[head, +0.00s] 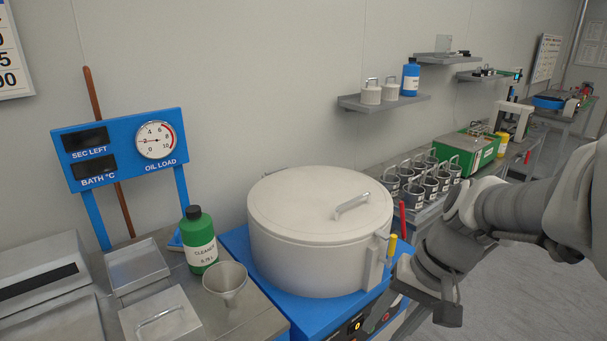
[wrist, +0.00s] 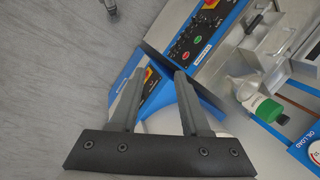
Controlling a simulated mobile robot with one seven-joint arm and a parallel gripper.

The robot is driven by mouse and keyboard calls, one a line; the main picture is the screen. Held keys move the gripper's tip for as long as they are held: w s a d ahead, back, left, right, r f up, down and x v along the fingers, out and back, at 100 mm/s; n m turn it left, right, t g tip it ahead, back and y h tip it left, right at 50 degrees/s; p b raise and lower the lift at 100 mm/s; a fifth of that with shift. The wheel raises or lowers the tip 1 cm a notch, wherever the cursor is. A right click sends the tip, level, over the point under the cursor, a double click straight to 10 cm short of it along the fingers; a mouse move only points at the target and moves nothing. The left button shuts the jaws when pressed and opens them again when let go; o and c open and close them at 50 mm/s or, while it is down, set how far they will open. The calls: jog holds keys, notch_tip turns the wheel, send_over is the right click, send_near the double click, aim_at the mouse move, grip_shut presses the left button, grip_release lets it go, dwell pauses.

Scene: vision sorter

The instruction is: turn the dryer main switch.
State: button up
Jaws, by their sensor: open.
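The large white lidded drum (head: 318,230), seemingly the dryer, sits on a blue base (head: 285,290) in the head view. The front panel (head: 370,322) of that base is partly cut off by the picture's bottom edge. In the wrist view, my gripper (wrist: 158,76) is open and empty. A red-and-yellow rotary switch (wrist: 149,74) on a blue panel shows between its fingertips, apart from them as far as I can tell. Its exact angle is too small to read. A second red-and-yellow switch (wrist: 210,4) shows at the top, on a panel with red and green buttons (wrist: 190,47).
A green cleaner bottle (head: 200,240) and a metal funnel (head: 226,284) stand left of the drum. Red and yellow handles (head: 403,218) rise at its right. Metal cups (head: 410,180) fill the bench behind.

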jog(key=w+d+f+m+t+y+b, duration=0.25)
jog(key=f+m+t+b, duration=0.45)
jog(key=f, duration=1)
jog(key=w+d+f+m+t+y+b, duration=0.2)
jog(key=d+f+m+b, duration=0.3)
jog(key=f+m, duration=0.75)
jog(key=w+d+f+m+t+y+b, duration=0.25)
jog(key=f+m+t+b, duration=0.35)
jog(key=f, duration=1.5)
jog(key=w+a+g+b, duration=0.1)
jog(key=w+a+b, duration=0.3)
jog(key=w+a, duration=0.7)
jog(key=w+n, duration=0.1)
jog(key=w, duration=0.1)
jog(key=shift+w+r, duration=0.2)
jog(key=shift+w, duration=0.2)
jog(key=shift+a, duration=0.1)
grip_shut()
